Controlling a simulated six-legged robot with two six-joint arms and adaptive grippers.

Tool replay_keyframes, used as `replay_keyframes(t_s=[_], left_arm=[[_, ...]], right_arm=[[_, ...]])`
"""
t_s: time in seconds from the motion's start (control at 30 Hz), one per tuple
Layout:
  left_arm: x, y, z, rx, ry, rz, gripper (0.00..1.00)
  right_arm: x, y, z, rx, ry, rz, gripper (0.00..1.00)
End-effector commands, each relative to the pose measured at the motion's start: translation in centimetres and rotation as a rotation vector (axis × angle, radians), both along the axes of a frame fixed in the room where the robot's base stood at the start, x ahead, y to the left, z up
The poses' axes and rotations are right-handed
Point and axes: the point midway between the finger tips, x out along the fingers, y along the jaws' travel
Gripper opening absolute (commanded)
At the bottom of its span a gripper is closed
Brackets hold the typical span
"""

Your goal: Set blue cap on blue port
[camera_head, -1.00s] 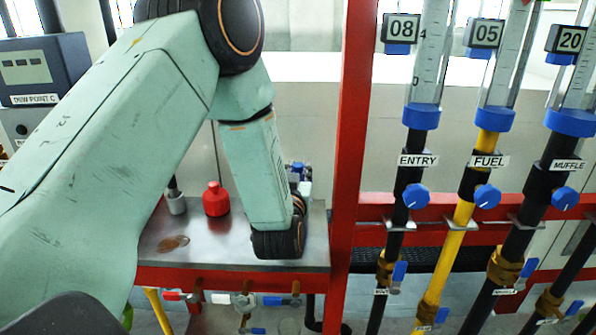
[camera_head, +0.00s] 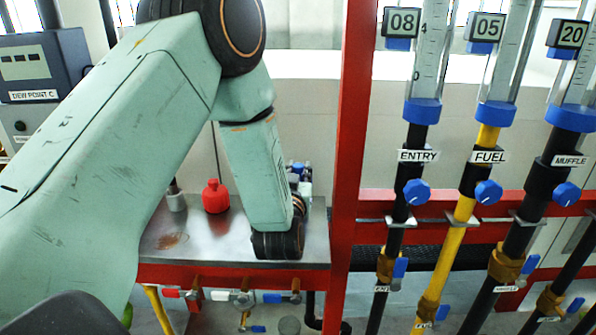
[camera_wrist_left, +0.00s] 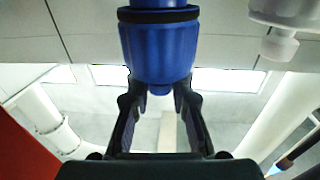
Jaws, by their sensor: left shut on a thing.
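In the left wrist view my left gripper (camera_wrist_left: 158,88) is shut on a blue cap-like piece (camera_wrist_left: 158,50). The piece is ribbed and upright in the picture, with a small nub at its lower end. A dark ring (camera_wrist_left: 158,14) sits against its upper end, and more blue shows above the ring at the picture's edge. I cannot tell whether that upper blue part is the port or part of the same piece. In the head view my left arm hides most of the gripper; a small blue and grey bit (camera_head: 299,172) shows behind the wrist. My right gripper is not in view.
A red flask-shaped piece (camera_head: 216,197) and a grey cup (camera_head: 176,202) stand on the steel shelf (camera_head: 200,245). A red post (camera_head: 353,120) rises right of my arm. Pipes with blue knobs (camera_head: 416,192) stand farther right. A white fitting (camera_wrist_left: 285,20) shows upper right in the wrist view.

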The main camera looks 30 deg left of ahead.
Motion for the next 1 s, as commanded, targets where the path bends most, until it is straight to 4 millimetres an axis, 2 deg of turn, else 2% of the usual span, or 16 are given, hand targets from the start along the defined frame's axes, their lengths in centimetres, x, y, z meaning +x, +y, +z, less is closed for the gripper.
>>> replay_keyframes(t_s=[0.4,0.43,0.7,0.73,1.0], left_arm=[[0.02,0.00,-0.95,0.000,-0.001,0.000,0.00],[0.02,-0.01,-0.96,0.000,-0.001,0.000,0.22],[0.01,-0.01,-0.90,0.000,0.000,0.000,0.45],[0.01,-0.01,-0.90,0.000,0.000,0.000,0.48],[0.00,0.00,-0.92,0.000,0.001,0.000,0.48]], right_arm=[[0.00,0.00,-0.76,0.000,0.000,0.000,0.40],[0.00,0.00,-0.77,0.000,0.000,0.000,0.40],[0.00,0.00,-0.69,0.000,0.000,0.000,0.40],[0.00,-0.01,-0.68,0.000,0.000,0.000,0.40],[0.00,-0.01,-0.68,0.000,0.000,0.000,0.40]])
